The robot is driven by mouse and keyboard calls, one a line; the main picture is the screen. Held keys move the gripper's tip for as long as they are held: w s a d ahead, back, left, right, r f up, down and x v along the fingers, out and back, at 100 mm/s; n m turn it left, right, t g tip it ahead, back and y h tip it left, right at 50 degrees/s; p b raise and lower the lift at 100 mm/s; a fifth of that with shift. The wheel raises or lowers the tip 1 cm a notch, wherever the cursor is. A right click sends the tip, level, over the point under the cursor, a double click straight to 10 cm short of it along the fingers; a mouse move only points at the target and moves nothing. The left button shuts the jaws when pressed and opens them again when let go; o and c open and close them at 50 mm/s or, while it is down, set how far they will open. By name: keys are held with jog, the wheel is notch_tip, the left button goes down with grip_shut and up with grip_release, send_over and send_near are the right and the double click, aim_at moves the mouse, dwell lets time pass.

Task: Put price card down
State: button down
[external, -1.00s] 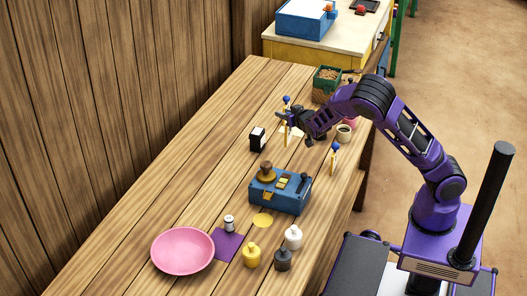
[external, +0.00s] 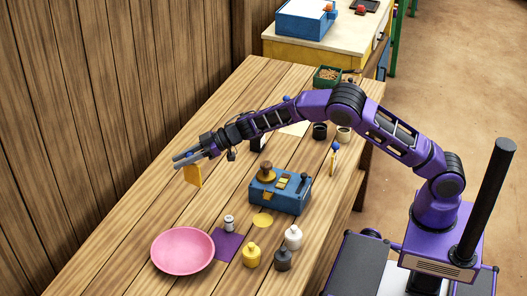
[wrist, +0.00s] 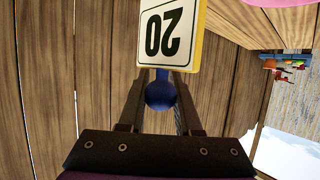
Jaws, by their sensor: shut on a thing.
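The price card (external: 193,177) is a yellow-edged panel held in my gripper (external: 186,158), out over the left side of the wooden table. In the wrist view the card (wrist: 168,35) shows a white face with a black "20", upside down in that picture. A blue ball (wrist: 160,95) at its end sits between the two fingers of my gripper (wrist: 160,108), which are shut on it. In the external view the card hangs below the fingertips and looks clear of the table; its exact height is hard to tell.
A blue balance box (external: 280,190) stands mid-table. A pink bowl (external: 182,250), purple mat (external: 228,245) and several small bottles lie nearer the front. Another blue-topped card (external: 334,160) stands right of the box. Bare planks (external: 140,215) lie around and below the card.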

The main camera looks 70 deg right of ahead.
jog(key=a+f+n+g+y+b, duration=0.1)
jog(key=a+f, duration=0.2)
jog(key=f, duration=0.7)
jog(key=shift+s+a+n+y, duration=0.15)
jog(key=shift+s+n+y, duration=0.15)
jog(key=shift+n, duration=0.1)
jog(key=shift+f, duration=0.2)
jog(key=shift+f+g, duration=0.15)
jog(key=shift+g, duration=0.15)
jog(key=c, duration=0.6)
grip_release()
